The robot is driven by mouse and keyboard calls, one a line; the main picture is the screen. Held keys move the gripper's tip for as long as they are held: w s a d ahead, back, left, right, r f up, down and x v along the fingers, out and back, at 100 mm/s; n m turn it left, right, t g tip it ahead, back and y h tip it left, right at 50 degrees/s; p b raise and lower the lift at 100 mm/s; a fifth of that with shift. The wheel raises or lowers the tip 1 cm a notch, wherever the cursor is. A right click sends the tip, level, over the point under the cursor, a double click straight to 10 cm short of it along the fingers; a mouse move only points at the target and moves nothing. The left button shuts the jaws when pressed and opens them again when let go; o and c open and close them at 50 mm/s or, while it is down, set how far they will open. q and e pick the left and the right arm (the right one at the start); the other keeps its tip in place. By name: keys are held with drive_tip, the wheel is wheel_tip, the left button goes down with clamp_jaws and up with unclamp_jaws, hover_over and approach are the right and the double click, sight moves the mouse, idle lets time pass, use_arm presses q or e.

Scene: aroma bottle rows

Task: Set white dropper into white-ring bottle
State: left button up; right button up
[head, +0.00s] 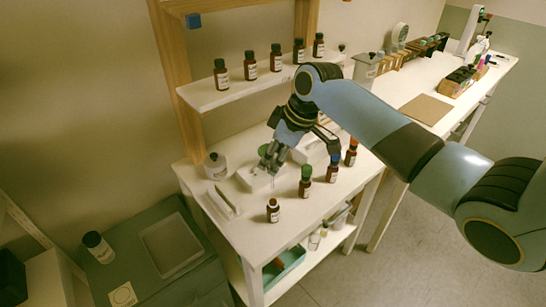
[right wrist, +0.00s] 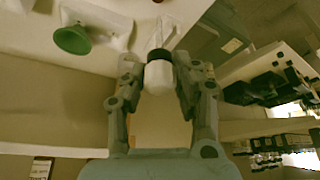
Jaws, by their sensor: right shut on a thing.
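The brown white-ring bottle (head: 273,211) stands upright on the table near its front edge, with a pale ring at its neck. My right gripper (head: 268,165) is over the table, behind and slightly left of that bottle and apart from it. In the right wrist view my right gripper (right wrist: 160,68) is shut on the white dropper (right wrist: 158,77), whose white bulb, dark collar and pale stem show between the fingers. My left gripper is in neither view.
Green-capped (head: 305,182), blue-capped (head: 333,170) and orange-capped (head: 351,152) bottles stand right of the white-ring bottle. A green dropper (right wrist: 72,40) sits on a white holder. Several dark-capped bottles line the shelf (head: 240,92). A clear bottle (head: 215,166) stands at left.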

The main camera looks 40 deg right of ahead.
drive_tip(key=shift+r, duration=0.1)
drive_tip(key=shift+d+f, duration=0.1)
drive_tip(key=shift+f, duration=0.1)
drive_tip(key=shift+f+b, duration=0.9)
drive_tip(key=shift+f, duration=1)
drive_tip(key=shift+f, duration=0.15)
drive_tip(key=shift+f, duration=0.2)
drive_tip(key=shift+f+b, duration=1.25)
drive_tip(key=shift+f, duration=0.85)
drive_tip(key=shift+f, duration=0.15)
drive_tip(key=shift+f+b, duration=0.95)
drive_tip(key=shift+f, duration=0.3)
